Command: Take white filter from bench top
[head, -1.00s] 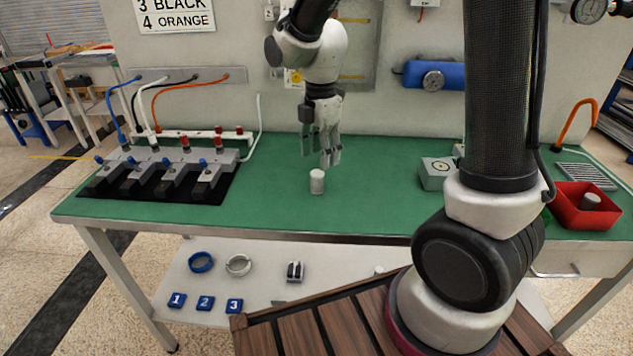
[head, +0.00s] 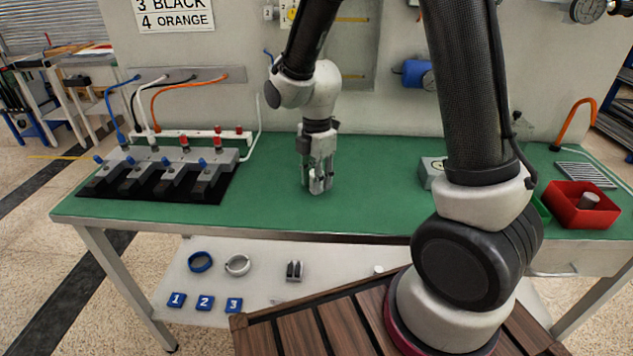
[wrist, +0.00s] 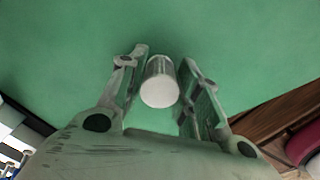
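The white filter (wrist: 160,82) is a small white cylinder on the green bench top (head: 375,205). In the wrist view it lies between the two fingers of my gripper (wrist: 165,85), with a narrow gap showing on each side. In the head view my gripper (head: 317,188) points down at the bench top around the filter, whose body is mostly hidden behind the fingers. The fingers are open and do not visibly grip it.
A valve block (head: 165,175) with coloured hoses stands at the left of the bench. A grey box (head: 432,172) and a red bin (head: 580,212) holding a grey cylinder are at the right. A lower shelf (head: 330,268) carries rings and numbered blue tags. Bench around the gripper is clear.

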